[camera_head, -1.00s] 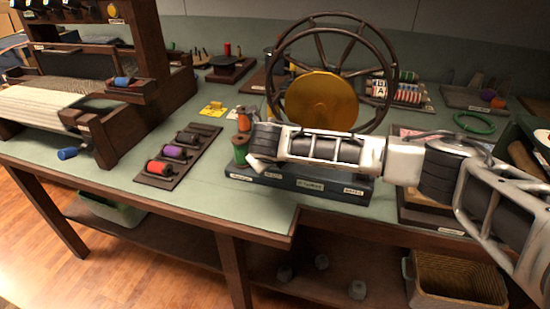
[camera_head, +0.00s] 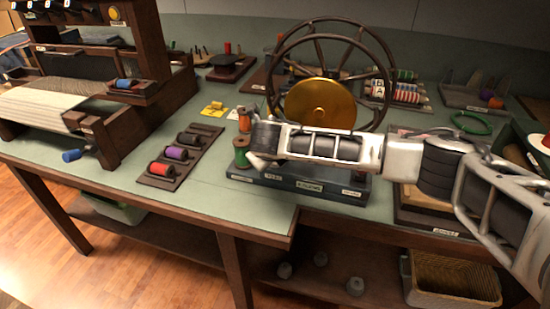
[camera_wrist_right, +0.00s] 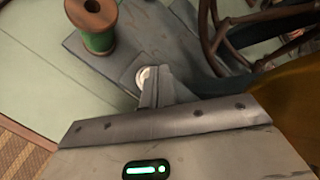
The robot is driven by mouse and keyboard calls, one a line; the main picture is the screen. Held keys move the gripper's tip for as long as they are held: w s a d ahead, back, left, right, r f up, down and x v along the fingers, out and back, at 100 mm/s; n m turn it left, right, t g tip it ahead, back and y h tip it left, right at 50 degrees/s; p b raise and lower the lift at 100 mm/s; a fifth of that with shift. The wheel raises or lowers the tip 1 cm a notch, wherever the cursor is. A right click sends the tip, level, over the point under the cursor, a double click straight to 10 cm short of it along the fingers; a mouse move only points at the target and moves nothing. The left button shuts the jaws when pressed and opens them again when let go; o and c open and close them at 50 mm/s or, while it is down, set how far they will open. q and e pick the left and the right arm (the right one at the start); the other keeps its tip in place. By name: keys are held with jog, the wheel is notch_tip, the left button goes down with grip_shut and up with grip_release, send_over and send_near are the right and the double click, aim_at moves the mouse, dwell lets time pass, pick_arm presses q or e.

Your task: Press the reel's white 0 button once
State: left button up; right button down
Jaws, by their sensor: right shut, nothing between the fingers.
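The reel is a large dark spoked wheel (camera_head: 376,50) with a brass disc (camera_head: 320,103) on a dark grey base (camera_head: 310,183) with small labels along its front edge. In the right wrist view a round white button (camera_wrist_right: 143,75) sits on a small grey plate on the base, partly covered by my fingers; no digit on it is readable. My right gripper (camera_wrist_right: 155,88) is shut and empty, its fingertips right at the button. I cannot tell whether they touch it. In the head view this gripper (camera_head: 262,162) is over the base's left end, hiding the button. My left gripper is not in view.
A green spool (camera_head: 241,153) stands at the base's left end, close to my fingers; it also shows in the right wrist view (camera_wrist_right: 97,35). A rack (camera_head: 178,160) of coloured spools and a loom (camera_head: 105,135) are farther left. The tabletop front left of the base is clear.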

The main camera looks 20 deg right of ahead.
aim_at(275, 164)
notch_tip(275, 164, up, 3)
jog(key=p, duration=0.3)
jog(key=shift+r+p, duration=0.1)
jog(key=shift+p, duration=0.25)
jog(key=shift+r, duration=0.95)
jog(key=shift+f, duration=0.1)
